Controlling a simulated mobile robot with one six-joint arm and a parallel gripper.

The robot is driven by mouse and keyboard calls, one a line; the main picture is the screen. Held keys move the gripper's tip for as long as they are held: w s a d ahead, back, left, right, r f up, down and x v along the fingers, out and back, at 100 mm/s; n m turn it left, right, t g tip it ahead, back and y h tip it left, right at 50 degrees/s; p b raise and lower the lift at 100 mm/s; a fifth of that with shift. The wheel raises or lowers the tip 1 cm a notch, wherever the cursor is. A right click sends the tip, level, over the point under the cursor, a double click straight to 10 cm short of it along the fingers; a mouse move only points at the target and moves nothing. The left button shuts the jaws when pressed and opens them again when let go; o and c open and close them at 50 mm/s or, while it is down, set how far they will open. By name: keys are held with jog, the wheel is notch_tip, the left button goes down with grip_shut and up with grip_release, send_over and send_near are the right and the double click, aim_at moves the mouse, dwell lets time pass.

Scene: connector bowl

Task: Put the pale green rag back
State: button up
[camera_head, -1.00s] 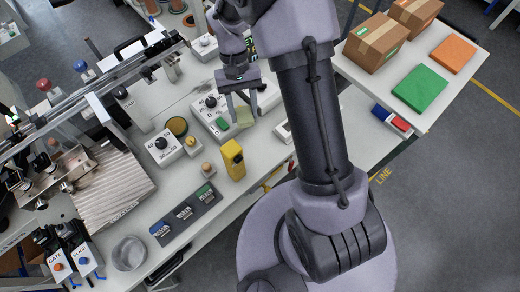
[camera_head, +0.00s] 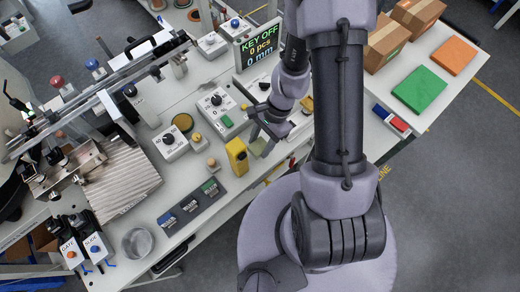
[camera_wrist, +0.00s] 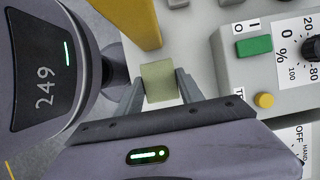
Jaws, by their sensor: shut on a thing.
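The pale green rag (camera_head: 257,147) is a small square of cloth between the fingertips of my gripper (camera_head: 261,141), near the front edge of the workbench. In the wrist view the rag (camera_wrist: 159,82) lies between the two grey fingers of my gripper (camera_wrist: 158,92), which are shut on it. It is right of the yellow block (camera_head: 236,156) and below the grey control box (camera_head: 218,108) with the green button. I cannot tell whether the rag touches the bench top.
A dark tray with labelled compartments (camera_head: 191,206) and a round clear bowl (camera_head: 137,243) stand at the lower left. A display reading KEY OFF (camera_head: 258,47) stands behind my arm. A side table with cardboard boxes (camera_head: 388,45), a green pad (camera_head: 419,89) and an orange pad (camera_head: 453,55) is at right.

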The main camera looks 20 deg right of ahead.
aim_at(263, 143)
jog(key=shift+f+b, duration=0.5)
jog(key=shift+f, duration=1.05)
jog(key=shift+f, duration=0.2)
jog(key=o, duration=1.3)
jog(key=shift+r, duration=0.1)
